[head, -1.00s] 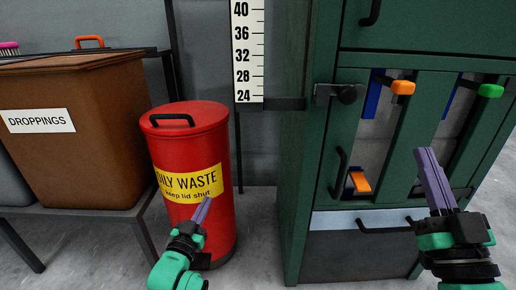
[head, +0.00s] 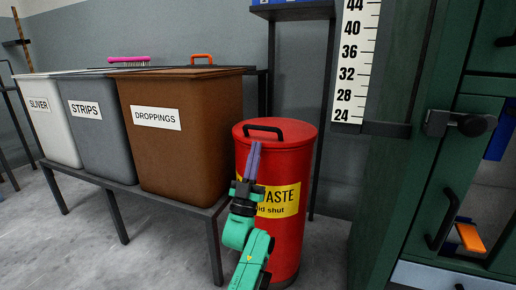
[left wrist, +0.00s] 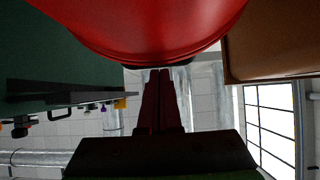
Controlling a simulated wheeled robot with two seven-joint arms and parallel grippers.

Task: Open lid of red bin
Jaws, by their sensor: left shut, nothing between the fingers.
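The red bin (head: 290,235) stands on the floor with a yellow label reading in part "ASTE" and "shut". Its round red lid (head: 296,131) lies closed on top and has a black handle (head: 265,129). My left gripper (head: 256,145) has its purple fingers together and empty, pointing up in front of the bin, with the tips just below the handle in the picture. Its arm hides part of the label. In the left wrist view the red bin (left wrist: 150,25) fills the top, close to the shut fingers (left wrist: 160,75). My right gripper is out of view.
A brown bin (head: 180,110) labelled DROPPINGS, a grey STRIPS bin and a white SLIVER bin stand on a bench (head: 170,202) to the left. A green cabinet (head: 385,200) stands to the right, beside a measuring scale (head: 354,65). Open floor lies in front.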

